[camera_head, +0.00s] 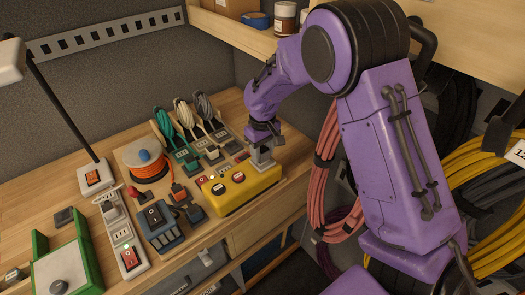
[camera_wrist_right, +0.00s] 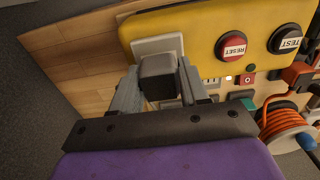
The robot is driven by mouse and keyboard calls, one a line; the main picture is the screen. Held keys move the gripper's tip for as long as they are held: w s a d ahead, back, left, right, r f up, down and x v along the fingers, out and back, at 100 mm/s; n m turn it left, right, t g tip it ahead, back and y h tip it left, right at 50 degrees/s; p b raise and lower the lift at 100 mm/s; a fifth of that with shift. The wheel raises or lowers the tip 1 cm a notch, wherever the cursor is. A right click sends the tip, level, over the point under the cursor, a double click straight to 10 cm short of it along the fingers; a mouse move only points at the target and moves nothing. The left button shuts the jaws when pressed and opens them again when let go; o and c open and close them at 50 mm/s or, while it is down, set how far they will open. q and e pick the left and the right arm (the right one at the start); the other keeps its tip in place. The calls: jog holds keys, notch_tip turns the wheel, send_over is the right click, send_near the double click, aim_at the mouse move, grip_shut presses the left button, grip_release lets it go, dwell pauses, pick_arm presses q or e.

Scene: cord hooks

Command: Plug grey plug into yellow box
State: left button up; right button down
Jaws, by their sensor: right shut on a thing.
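The yellow box (camera_head: 235,196) sits near the front edge of the bench, with a red and a dark button on top. In the right wrist view the yellow box (camera_wrist_right: 205,22) has a pale square socket plate (camera_wrist_right: 143,45) beside the red RESET button. My right gripper (camera_head: 262,158) points down over the box's right end. It is shut on the grey plug (camera_wrist_right: 158,76), which lies over the socket plate in the wrist view. The plug's front is hidden, so I cannot tell whether its pins are in the socket. My left gripper is not in view.
Left of the box stand a blue power unit (camera_head: 160,228), a white power strip (camera_head: 122,238) and an orange cord reel (camera_head: 146,163). Several bundled cords (camera_head: 183,112) lie behind. Pink cable coils (camera_head: 326,170) hang at the right, near my right arm.

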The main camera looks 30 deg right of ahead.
jog(key=shift+f, duration=0.6)
jog(key=shift+c, duration=2.4)
grip_release()
jog(key=shift+r, duration=0.1)
jog(key=shift+r+b, duration=0.3)
notch_tip(320, 180, up, 10)
jog(key=shift+f+b, duration=0.1)
jog(key=shift+b, duration=0.8)
